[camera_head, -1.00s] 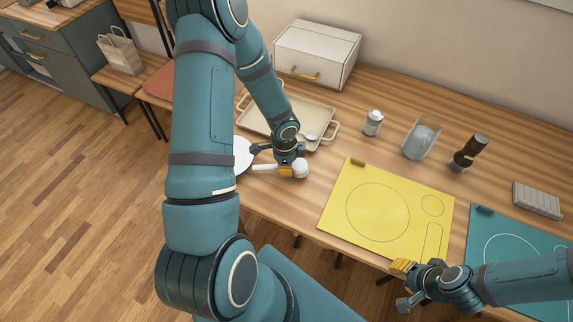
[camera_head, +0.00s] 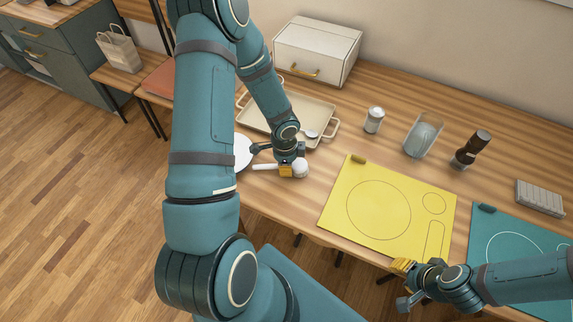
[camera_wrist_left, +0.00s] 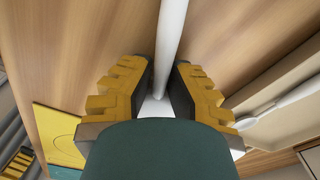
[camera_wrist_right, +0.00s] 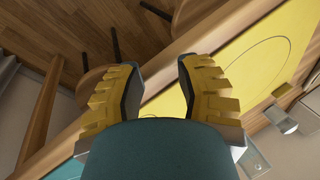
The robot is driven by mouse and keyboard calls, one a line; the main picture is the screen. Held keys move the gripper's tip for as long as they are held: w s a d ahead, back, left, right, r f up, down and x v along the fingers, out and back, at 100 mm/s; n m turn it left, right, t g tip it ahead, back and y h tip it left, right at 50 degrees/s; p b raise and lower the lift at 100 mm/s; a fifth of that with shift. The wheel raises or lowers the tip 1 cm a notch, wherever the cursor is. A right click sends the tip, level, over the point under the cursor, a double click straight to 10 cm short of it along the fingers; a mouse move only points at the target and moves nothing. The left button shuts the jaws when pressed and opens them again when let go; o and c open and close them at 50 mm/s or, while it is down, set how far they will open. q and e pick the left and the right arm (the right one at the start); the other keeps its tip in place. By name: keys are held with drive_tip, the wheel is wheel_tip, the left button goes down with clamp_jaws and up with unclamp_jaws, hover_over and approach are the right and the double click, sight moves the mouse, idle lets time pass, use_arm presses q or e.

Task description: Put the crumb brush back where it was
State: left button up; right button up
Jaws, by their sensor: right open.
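The crumb brush appears to be the white piece with a thin handle (camera_head: 265,167) and a rounded head (camera_head: 301,169), near the front edge of the table. My left gripper (camera_head: 287,169) is at it, between handle end and head. In the left wrist view a white rod (camera_wrist_left: 171,35) runs between the fingers of my left gripper (camera_wrist_left: 165,65), close against both. I cannot tell whether the brush touches the table. My right gripper (camera_head: 400,266) is open and empty at the front edge of the yellow board (camera_head: 378,205); it also shows in the right wrist view (camera_wrist_right: 158,65).
A beige tray (camera_head: 325,118) with a white spoon (camera_head: 311,134) lies behind the brush, and a white plate (camera_head: 243,152) is left of it. A shaker (camera_head: 374,120), glass (camera_head: 422,136), dark mill (camera_head: 471,149) and white box (camera_head: 316,52) stand farther back. Bare wood lies between brush and yellow board.

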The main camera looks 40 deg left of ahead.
use_arm(q)
drive_tip(key=shift+o, duration=1.2)
wheel_tip(320, 180, up, 12)
drive_tip(key=shift+s+a, duration=0.15)
drive_tip(key=shift+a, duration=0.05)
